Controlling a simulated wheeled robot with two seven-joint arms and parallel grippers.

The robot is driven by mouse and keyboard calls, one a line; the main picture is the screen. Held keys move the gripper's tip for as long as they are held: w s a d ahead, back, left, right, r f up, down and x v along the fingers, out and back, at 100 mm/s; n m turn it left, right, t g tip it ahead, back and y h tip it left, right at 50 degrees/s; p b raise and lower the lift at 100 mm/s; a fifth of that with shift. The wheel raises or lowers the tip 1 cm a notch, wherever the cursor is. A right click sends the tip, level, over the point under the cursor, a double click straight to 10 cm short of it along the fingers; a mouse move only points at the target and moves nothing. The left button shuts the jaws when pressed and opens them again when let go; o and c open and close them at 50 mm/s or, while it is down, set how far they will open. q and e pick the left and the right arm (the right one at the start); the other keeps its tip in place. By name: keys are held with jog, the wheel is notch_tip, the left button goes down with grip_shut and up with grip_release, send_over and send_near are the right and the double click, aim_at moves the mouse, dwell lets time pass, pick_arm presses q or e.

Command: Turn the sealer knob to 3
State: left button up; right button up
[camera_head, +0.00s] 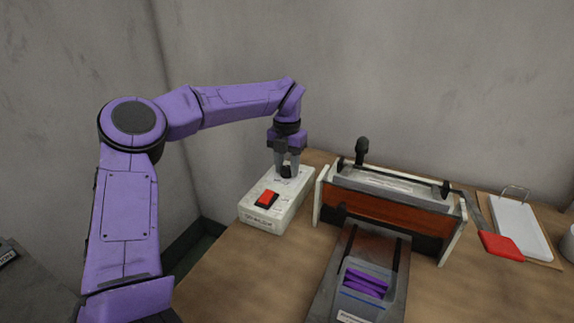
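The sealer control box (259,217) is a white block on the wooden table, left of the sealer, with a red switch (266,199) on its top. A small black knob (286,171) stands on the far part of the box top. My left gripper (286,168) points down over the knob, with its grey fingers on either side of it. Whether the fingers touch the knob is too small to tell. The knob's pointer and numbers cannot be read. My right gripper is not in view.
The sealer (388,211), with a rust-brown front and black handle, stands right of the box. A tray (366,290) with purple items lies before it. A red-handled tool (502,246) and white board (520,228) lie at right. The table's front left is bare.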

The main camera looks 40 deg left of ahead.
pick_arm(q)
jog(key=shift+r+m+p, duration=0.25)
jog(key=shift+m+p, duration=0.25)
jog(key=shift+p, duration=0.3)
jog(key=m+p, duration=0.7)
jog(key=p, duration=0.1)
jog(key=shift+r+m+p, duration=0.1)
jog(key=shift+m+p, duration=0.2)
jog(key=m+p, duration=0.3)
jog(key=m, duration=0.1)
jog(key=shift+m+p, duration=1.05)
jog(key=shift+m, duration=0.45)
jog(key=shift+f+m+p, duration=0.25)
jog(key=shift+m+p, duration=0.3)
jog(key=shift+m, duration=0.55)
jog(key=o, duration=1)
